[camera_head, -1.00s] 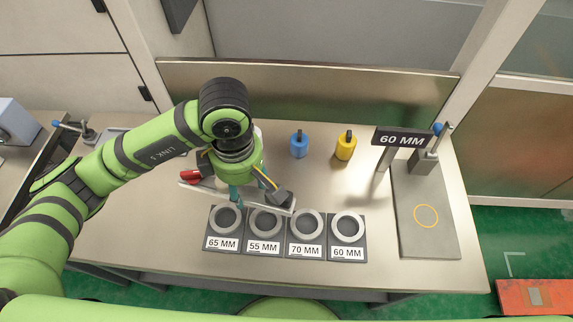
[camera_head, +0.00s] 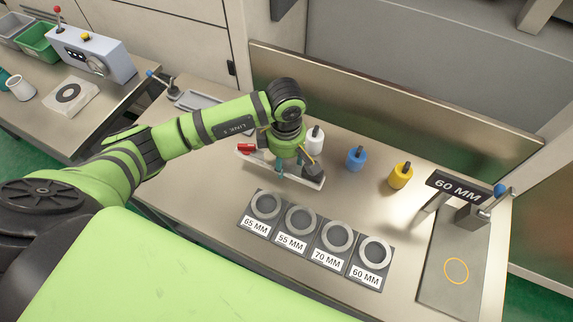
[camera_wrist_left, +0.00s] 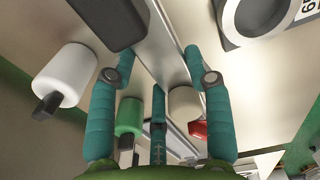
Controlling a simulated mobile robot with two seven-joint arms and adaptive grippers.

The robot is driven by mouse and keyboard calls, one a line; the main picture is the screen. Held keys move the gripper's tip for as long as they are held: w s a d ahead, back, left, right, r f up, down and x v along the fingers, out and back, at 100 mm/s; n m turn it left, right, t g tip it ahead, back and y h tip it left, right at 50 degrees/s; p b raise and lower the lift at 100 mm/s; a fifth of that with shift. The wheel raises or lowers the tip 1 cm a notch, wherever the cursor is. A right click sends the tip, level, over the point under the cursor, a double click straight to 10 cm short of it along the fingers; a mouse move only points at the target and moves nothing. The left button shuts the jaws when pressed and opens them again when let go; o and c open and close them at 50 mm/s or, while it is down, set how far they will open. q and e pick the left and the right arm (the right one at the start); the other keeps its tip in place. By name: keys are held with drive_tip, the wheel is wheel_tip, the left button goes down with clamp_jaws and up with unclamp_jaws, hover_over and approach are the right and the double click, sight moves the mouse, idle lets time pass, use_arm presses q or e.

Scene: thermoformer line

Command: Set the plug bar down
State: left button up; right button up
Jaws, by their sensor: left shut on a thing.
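The plug bar (camera_head: 303,180) is a long pale bar with a red part at its left end and a dark block at its right end. My left gripper (camera_head: 280,168) is shut on it near its middle, behind the row of rings. In the left wrist view the bar (camera_wrist_left: 166,42) runs between the teal fingers, with the dark block (camera_wrist_left: 108,22) and red part (camera_wrist_left: 199,130) beside them. I cannot tell whether the bar touches the table. My right gripper is not in view.
Rings on plates labelled 65, 55, 70 and 60 MM (camera_head: 375,253) stand in front. White (camera_head: 314,141), blue (camera_head: 356,158) and yellow (camera_head: 400,176) plugs stand behind and right. A grey plate (camera_head: 445,295) with an orange circle lies far right, beside a 60 MM sign (camera_head: 458,188).

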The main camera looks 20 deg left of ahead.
sight(286, 164)
use_arm(q)
wheel_tip(286, 164, down, 3)
drive_tip(key=shift+f+p, duration=0.15)
drive_tip(key=shift+p, duration=0.35)
drive_tip(key=shift+f, duration=0.15)
drive_tip(key=shift+f, duration=0.1)
drive_tip(key=o, duration=1)
drive_tip(key=shift+f, duration=0.1)
drive_tip(key=o, duration=0.4)
